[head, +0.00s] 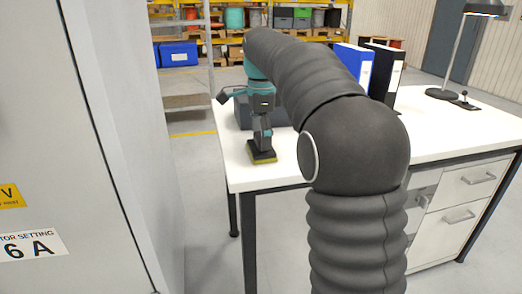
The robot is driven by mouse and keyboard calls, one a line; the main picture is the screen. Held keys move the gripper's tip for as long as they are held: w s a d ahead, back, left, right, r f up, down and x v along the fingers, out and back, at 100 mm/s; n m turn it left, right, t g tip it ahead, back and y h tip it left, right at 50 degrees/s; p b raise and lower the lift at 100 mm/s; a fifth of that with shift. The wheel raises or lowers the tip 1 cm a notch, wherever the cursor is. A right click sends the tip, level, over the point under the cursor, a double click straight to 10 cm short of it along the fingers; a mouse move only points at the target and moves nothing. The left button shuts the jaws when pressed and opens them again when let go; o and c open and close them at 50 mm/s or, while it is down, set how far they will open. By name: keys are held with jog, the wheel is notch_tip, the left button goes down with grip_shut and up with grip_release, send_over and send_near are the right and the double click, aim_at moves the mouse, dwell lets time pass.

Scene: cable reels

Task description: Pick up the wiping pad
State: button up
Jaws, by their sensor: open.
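The wiping pad (263,158) lies on the white desk near its left front corner. It has a dark top with a yellow-green lower edge. My gripper (262,138) points down directly above the pad, with its fingertips at or just above the pad's dark top. The gripper is open; I cannot tell from this view whether the fingers touch the pad or straddle part of it. My arm covers much of the desk's middle.
The white desk (450,134) holds a dark grey box (243,112) behind my gripper, blue (352,68) and black binders (385,75), and a lamp (444,92). A tall grey cabinet (120,130) stands close at the left. Shelves with reels are behind.

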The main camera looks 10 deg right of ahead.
jog(key=shift+f, duration=0.15)
jog(key=c, duration=1.2)
jog(key=shift+r, duration=0.5)
jog(key=r, duration=0.2)
jog(key=r+p, duration=0.1)
jog(key=r, duration=0.1)
jog(key=shift+s+d, duration=0.15)
jog(key=shift+d, duration=0.25)
jog(key=s+d+r, duration=0.1)
jog(key=d+r, duration=0.1)
jog(key=d, duration=0.1)
jog(key=s+d+r, duration=0.2)
jog(key=d, duration=0.1)
jog(key=s+d+r, duration=0.1)
jog(key=d+r, duration=0.1)
jog(key=d, duration=0.1)
jog(key=shift+s+d+p, duration=0.3)
jog(key=shift+s+d, duration=0.05)
